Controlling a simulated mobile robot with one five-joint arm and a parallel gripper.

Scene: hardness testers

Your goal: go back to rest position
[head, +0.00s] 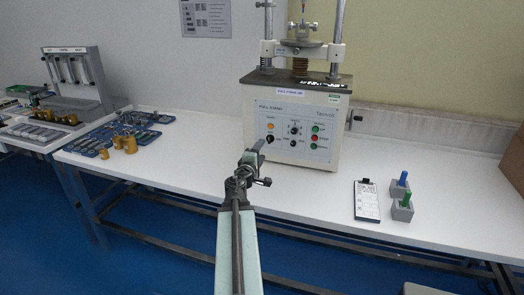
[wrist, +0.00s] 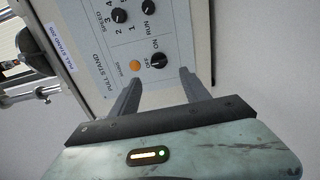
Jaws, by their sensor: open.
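My gripper (head: 252,158) is in front of the pull stand, over the front part of the white table. In the wrist view my gripper (wrist: 160,84) shows two dark fingers set apart with nothing between them. The pull stand (head: 335,150) is a beige box with a dark top, two columns and a panel of knobs and buttons. In the wrist view the pull stand's panel (wrist: 112,45) appears turned on its side, with an orange lamp and the ON/OFF knob just past my fingertips. I cannot tell whether they touch.
The white table (head: 300,195) runs across the view. A clipboard (head: 366,202) and two grey blocks with a blue handle (head: 400,183) and a green handle (head: 403,206) are at right. Blue trays of tools (head: 105,140) and brass weights (head: 130,145) lie at left.

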